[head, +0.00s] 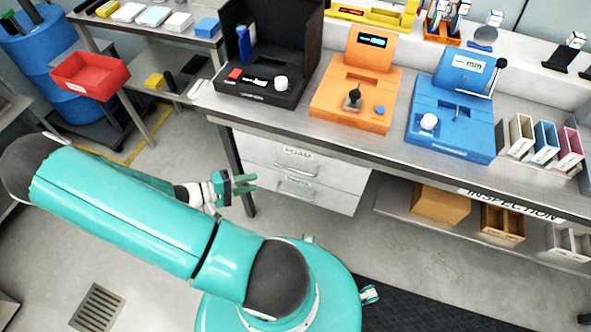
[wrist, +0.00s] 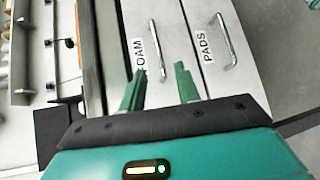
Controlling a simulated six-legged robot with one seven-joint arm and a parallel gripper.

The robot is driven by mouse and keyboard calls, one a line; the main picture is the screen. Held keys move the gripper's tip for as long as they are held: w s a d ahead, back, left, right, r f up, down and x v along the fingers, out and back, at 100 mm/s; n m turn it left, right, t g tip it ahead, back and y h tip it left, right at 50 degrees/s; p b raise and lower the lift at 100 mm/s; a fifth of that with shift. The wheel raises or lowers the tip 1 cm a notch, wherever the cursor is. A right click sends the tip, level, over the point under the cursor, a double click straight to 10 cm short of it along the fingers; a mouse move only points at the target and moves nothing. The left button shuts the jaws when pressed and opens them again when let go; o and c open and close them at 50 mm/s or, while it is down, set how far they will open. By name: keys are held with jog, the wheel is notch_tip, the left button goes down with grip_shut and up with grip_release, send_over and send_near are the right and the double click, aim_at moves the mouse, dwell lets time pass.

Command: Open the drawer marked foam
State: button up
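The drawer marked FOAM (head: 262,149) is the upper of two light grey drawers under the workbench and looks closed. Its metal bar handle (head: 297,165) is below the label. In the wrist view, the FOAM label (wrist: 139,54) and the handle (wrist: 157,48) appear turned on their side. My gripper (head: 246,184) is left of the drawers in the head view, pointing towards them. In the wrist view, my gripper (wrist: 158,84) has its two green fingers apart with nothing between them. The near end of the foam handle shows just beyond the gap; I see no contact.
The drawer marked PADS (wrist: 208,47) is directly below, with its own handle (wrist: 228,42). A bench leg (head: 236,165) stands left of the drawers, close to my gripper. The workbench (head: 452,175) overhangs above. Open floor (head: 165,170) lies to the left.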

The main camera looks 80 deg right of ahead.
aim_at(296, 170)
jog(key=shift+g+h, duration=0.3)
jog(key=shift+h, duration=0.2)
jog(key=x, duration=1)
jog(key=f+x, duration=0.1)
jog(key=x, duration=0.5)
grip_shut()
